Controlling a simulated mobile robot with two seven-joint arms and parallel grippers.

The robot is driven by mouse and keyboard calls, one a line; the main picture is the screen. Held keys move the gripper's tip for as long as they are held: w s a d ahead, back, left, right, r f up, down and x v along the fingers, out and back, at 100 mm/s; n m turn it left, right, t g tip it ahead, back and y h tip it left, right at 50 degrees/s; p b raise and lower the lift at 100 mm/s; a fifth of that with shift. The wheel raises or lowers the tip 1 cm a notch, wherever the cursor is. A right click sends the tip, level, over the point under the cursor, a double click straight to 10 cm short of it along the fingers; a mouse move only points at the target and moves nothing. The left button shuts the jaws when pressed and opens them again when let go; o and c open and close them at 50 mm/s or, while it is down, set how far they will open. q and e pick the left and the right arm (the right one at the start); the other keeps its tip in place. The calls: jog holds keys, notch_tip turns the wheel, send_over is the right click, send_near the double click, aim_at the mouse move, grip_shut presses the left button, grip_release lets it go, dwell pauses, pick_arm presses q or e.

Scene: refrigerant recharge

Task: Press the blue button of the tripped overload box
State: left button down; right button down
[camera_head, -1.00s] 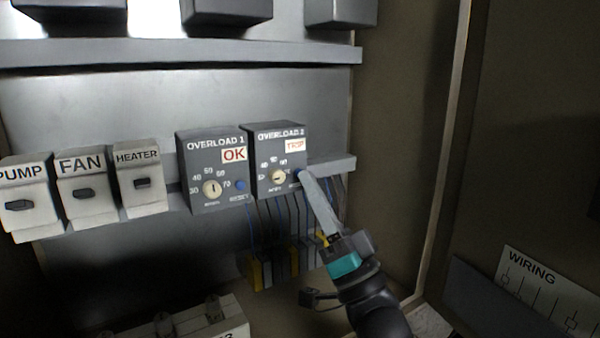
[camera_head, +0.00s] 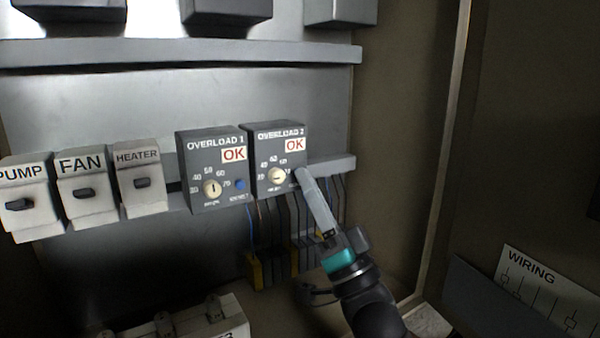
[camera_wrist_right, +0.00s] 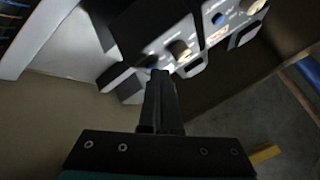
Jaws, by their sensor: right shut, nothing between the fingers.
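The grey OVERLOAD 2 box (camera_head: 278,160) shows a label (camera_head: 294,145) reading OK in red. Its dial (camera_head: 277,176) is cream. The OVERLOAD 1 box (camera_head: 212,170) to its left also reads OK, and its blue button (camera_head: 240,184) is in plain view. My right gripper (camera_head: 302,174) is shut and empty, its fingertips at the lower right of the OVERLOAD 2 box. They cover that box's button, so I cannot tell whether they touch it. In the right wrist view the shut fingers (camera_wrist_right: 160,76) point at the lower edge of a box face. My left gripper is not in view.
PUMP (camera_head: 28,200), FAN (camera_head: 85,190) and HEATER (camera_head: 142,180) switches stand in a row to the left. Wires and terminal blocks (camera_head: 275,262) hang below the overload boxes. The cabinet side wall (camera_head: 405,130) is close on the right, with a WIRING sheet (camera_head: 548,295) beyond.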

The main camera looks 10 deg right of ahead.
jog(key=shift+s, duration=0.1)
dwell(0.4)
jog(key=shift+s+d+p, duration=0.2)
jog(key=shift+s+p, duration=0.2)
jog(key=shift+s, duration=0.15)
jog(key=s, duration=0.1)
jog(key=s+d+p, duration=0.1)
jog(key=s, duration=0.2)
jog(key=shift+s+d, duration=0.35)
jog(key=shift+f, duration=0.1)
dwell(0.4)
